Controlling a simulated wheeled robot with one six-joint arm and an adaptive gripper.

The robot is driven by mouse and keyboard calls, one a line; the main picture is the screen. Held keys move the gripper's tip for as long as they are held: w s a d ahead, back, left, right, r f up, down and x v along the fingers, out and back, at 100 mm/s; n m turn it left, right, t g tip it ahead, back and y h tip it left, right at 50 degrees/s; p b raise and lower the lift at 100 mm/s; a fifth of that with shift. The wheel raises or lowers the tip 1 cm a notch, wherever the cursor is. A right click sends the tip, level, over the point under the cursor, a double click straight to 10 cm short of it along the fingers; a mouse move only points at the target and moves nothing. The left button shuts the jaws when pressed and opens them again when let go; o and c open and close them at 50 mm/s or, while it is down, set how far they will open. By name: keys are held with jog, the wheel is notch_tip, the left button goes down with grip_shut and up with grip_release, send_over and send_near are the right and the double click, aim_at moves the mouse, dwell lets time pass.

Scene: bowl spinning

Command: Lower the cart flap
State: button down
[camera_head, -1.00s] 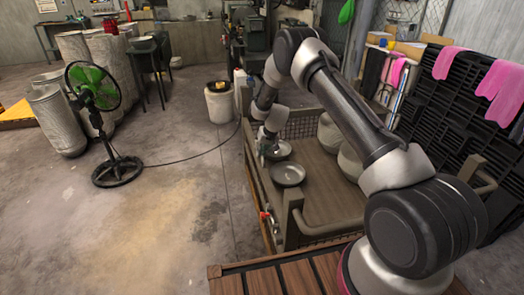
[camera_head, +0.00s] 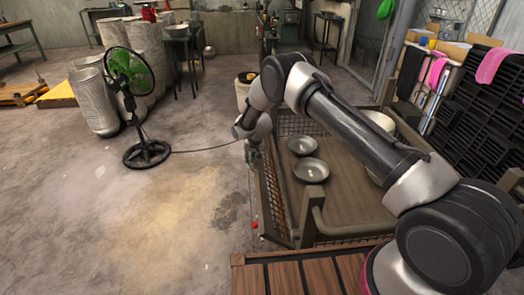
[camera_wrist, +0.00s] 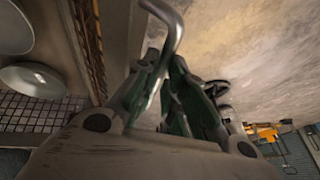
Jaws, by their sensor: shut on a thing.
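The cart (camera_head: 345,205) stands in front of me with mesh ends and a wooden bed. Its long left side, the flap (camera_head: 274,190), looks upright; its lower part is hard to make out. My gripper (camera_head: 252,152) is at the flap's far part, at its outer left edge. In the wrist view, my gripper (camera_wrist: 165,65) is shut on a bent grey metal rod (camera_wrist: 176,22) beside the cart's side. Whether the rod belongs to the flap is unclear. A small red-tipped part (camera_head: 254,224) shows at the cart's near left corner.
Two grey bowls (camera_head: 311,170) lie on the cart bed, with pale pots (camera_head: 380,121) to the right. A green fan (camera_head: 145,152) stands on the floor at left, its cable running toward the cart. Black crates (camera_head: 480,125) stand at right.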

jog(key=a, duration=0.1)
jog(key=a+f, duration=0.1)
jog(key=a, duration=0.1)
jog(key=shift+w+a+f, duration=0.1)
jog(key=shift+a+f, duration=0.15)
jog(key=shift+f, duration=0.1)
jog(key=c, duration=2.2)
grip_release()
jog(key=shift+a+h, duration=0.15)
jog(key=shift+h, duration=0.15)
jog(key=o, duration=0.7)
jog(key=shift+f, duration=0.1)
jog(key=shift+d, duration=0.2)
jog(key=v, duration=1.2)
